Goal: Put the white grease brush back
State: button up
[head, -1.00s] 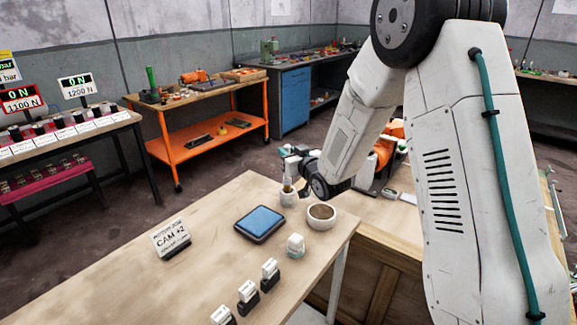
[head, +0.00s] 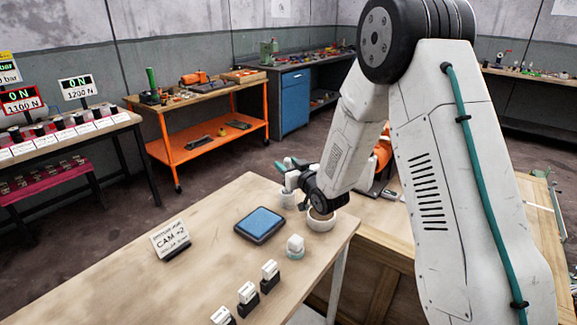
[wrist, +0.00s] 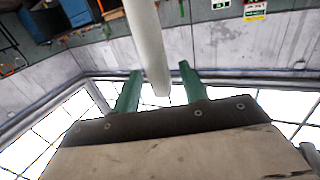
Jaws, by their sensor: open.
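My gripper (head: 284,163) is above the back right end of the wooden table. Its two green fingers are apart in the wrist view (wrist: 160,78) and point up and left in the head view. A smooth white rod (wrist: 147,40), which looks like the white grease brush's handle, shows between the fingers in the wrist view, with space on both sides. Its bristles are not visible. A small white cup (head: 287,199) stands just below the gripper, its top partly hidden. A white bowl (head: 321,223) with brown contents stands to its right, partly covered by my wrist.
The table (head: 120,265) also bears a blue pad (head: 260,224), a CAM +2 sign (head: 171,240), a small white block on a pale base (head: 295,246) and several black-and-white stamp-like pieces (head: 270,272). A wooden crate (head: 365,287) adjoins on the right. The table's left part is clear.

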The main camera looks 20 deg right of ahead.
jog(key=shift+r, duration=0.2)
jog(key=s+d+r+m+g+h, duration=0.1)
jog(key=s+d+r+g+h, duration=0.2)
jog(key=s, duration=0.7)
jog(key=s+d+r+g+h, duration=0.1)
jog(key=s+d+r+g, duration=0.25)
jog(key=s, duration=0.65)
jog(key=s+a+r+g, duration=0.1)
jog(key=s+r+g, duration=0.1)
jog(key=s, duration=0.7)
jog(key=s+a+r+m+g, duration=0.1)
jog(key=s+g, duration=0.3)
jog(key=s, duration=0.6)
jog(key=s+a+r+g, duration=0.1)
jog(key=s+r+g, duration=0.2)
jog(key=s, duration=0.6)
jog(key=shift+s+a+r+m, duration=0.15)
jog(key=shift+a+r+m, duration=0.15)
jog(key=shift+r, duration=0.2)
